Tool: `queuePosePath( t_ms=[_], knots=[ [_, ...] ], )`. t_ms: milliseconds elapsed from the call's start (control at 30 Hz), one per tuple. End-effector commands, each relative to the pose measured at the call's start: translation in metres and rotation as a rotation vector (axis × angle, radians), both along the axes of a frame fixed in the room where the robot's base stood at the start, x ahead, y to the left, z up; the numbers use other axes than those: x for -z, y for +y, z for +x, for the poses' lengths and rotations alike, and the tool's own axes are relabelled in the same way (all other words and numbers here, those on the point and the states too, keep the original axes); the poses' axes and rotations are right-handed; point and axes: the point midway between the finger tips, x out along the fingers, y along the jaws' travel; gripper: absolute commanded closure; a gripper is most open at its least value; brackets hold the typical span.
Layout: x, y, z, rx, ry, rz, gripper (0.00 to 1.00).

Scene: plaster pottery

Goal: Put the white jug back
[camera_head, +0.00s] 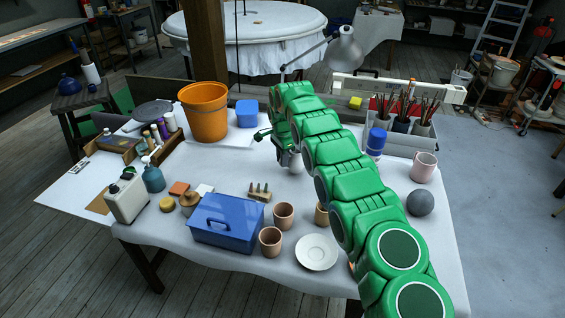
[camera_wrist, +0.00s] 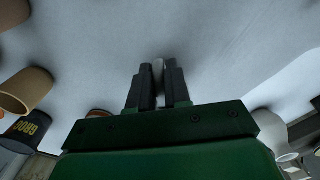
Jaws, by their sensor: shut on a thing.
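My gripper (camera_head: 284,147) is over the far middle of the table, at the end of the green arm. In the wrist view my gripper (camera_wrist: 160,85) is shut on a narrow pale piece (camera_wrist: 158,68) between its two dark fingers. It looks like part of the white jug. In the head view a small white rounded shape, which looks like the white jug (camera_head: 296,163), shows just below the gripper, partly hidden by the arm. I cannot tell whether it touches the table.
An orange bucket (camera_head: 205,111) and a blue tub (camera_head: 247,113) stand behind, left of the gripper. A blue toolbox (camera_head: 227,222), terracotta cups (camera_head: 270,242) and a saucer (camera_head: 317,252) are nearer. A pink mug (camera_head: 424,167) and grey ball (camera_head: 420,203) stand right of the arm.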

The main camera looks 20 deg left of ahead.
Motion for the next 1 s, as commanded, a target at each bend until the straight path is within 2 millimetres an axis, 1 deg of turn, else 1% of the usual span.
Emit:
queuePosePath(
  t_ms=[100,167,567,600,767,1000],
  knots=[
    [0.013,0.0,0.0,0.0,-0.001,0.001,1.0],
    [0.016,0.001,0.0,0.0,-0.001,0.001,1.0],
    [0.02,0.0,0.0,0.0,-0.001,0.001,1.0],
    [0.021,0.0,0.0,0.0,-0.001,0.001,0.81],
    [0.02,0.0,0.0,0.0,0.0,0.001,0.57],
    [0.02,0.0,0.0,0.0,0.001,0.001,0.57]
  ],
)
